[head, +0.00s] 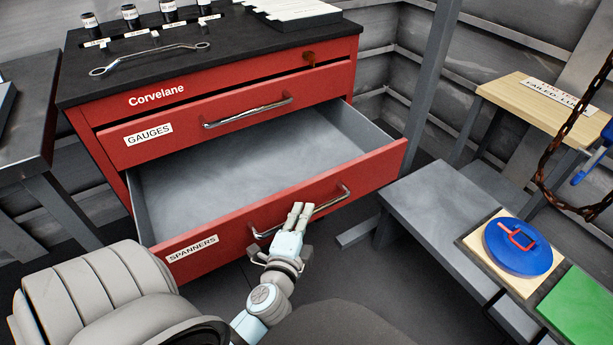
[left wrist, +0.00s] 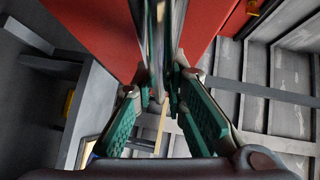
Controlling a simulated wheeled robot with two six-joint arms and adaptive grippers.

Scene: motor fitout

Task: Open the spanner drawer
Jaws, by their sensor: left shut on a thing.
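The red cabinet (head: 150,96) marked Corvelane stands at the left centre of the head view. Its lower drawer (head: 185,256), labelled SPANNERS, is pulled well out and its grey inside looks empty. My left gripper (head: 297,215) is shut on that drawer's chrome handle (head: 338,201), near the middle of the bar. In the left wrist view the fingers (left wrist: 165,95) close around the shiny bar (left wrist: 157,50), with the red drawer front (left wrist: 100,30) behind it. The GAUGES drawer (head: 225,112) above appears closed. My right gripper is not in view.
A spanner (head: 150,58) and several small labelled pots (head: 130,15) stand on the black cabinet top. A grey bench (head: 430,210) at the right holds a blue round lid (head: 515,250) and a green block (head: 585,310). A rusty chain (head: 550,150) hangs at the far right.

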